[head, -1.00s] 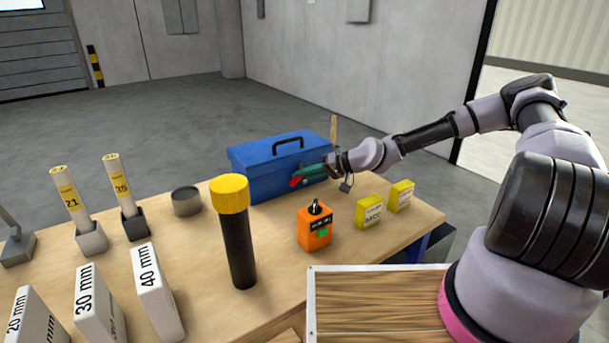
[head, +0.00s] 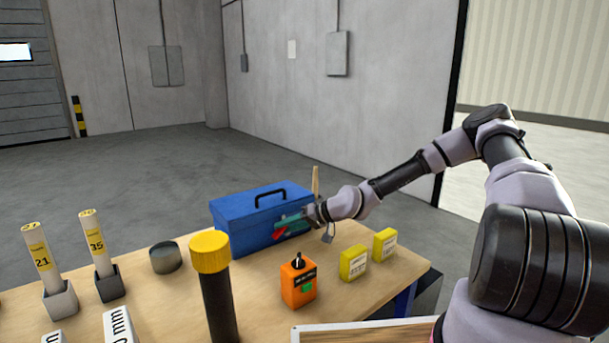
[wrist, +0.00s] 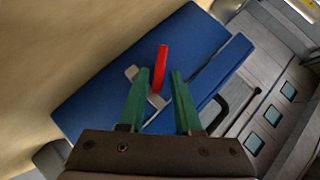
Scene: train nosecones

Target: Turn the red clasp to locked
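The blue toolbox (head: 232,222) stands at the back of the workbench, with its black handle on the lid. The red clasp (wrist: 161,66) is on the toolbox front, over a light grey plate (wrist: 146,88). In the head view the clasp (head: 279,233) is a small red piece at the tips of the green fingers. My gripper (wrist: 158,76) has two green fingers, spread apart, pointing at the toolbox front. The clasp's lower part lies between the fingertips in the wrist view. I see a gap on both sides; contact cannot be told.
An orange box (head: 298,284) and two yellow boxes (head: 353,263) (head: 385,244) stand on the bench in front of the arm. A yellow-capped black cylinder (head: 215,290) stands nearer. A grey tin (head: 165,257) is left of the toolbox.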

